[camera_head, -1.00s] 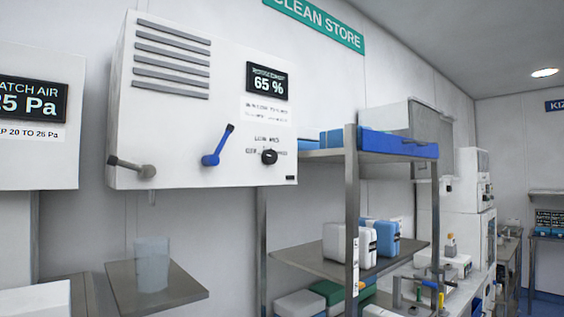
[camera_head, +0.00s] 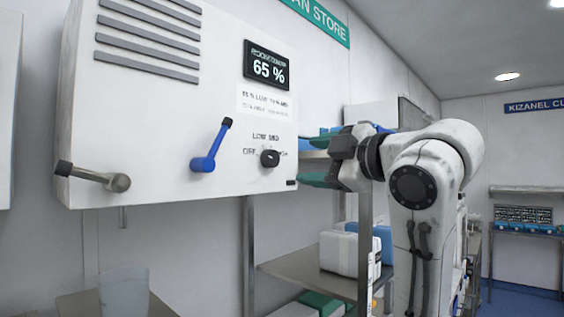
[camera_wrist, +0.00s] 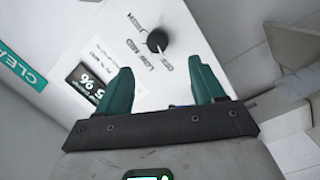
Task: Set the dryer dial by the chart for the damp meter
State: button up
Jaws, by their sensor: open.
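The dryer (camera_head: 150,120) is a white wall box. Its damp meter (camera_head: 266,66) is a black display reading 65 %. The chart (camera_head: 265,102) is small print below the meter, too blurred to read surely. The black round dial (camera_head: 270,158) sits lower right, with LOW, MED and OFF lettered around it; HIGH also shows in the wrist view. I cannot tell surely where its pointer stands. My gripper (camera_head: 312,162) is open and empty, just right of the dial and apart from it. In the wrist view the dial (camera_wrist: 157,40) lies beyond and between the teal fingers (camera_wrist: 160,75).
A blue lever (camera_head: 210,150) and a grey lever (camera_head: 92,176) stick out from the dryer. A steel shelf rack (camera_head: 310,272) with white and blue containers stands below and right. A small shelf with a translucent beaker (camera_head: 123,292) is lower left.

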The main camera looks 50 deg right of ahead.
aim_at(274, 160)
jog(key=w+p, duration=0.1)
jog(key=w, duration=0.2)
jog(key=w+d+p, duration=0.1)
jog(key=w, duration=0.3)
jog(key=w+p, duration=0.1)
jog(key=w, duration=0.2)
jog(key=shift+w+d+r, duration=0.2)
jog(key=shift+w, duration=0.1)
jog(key=c, duration=1.1)
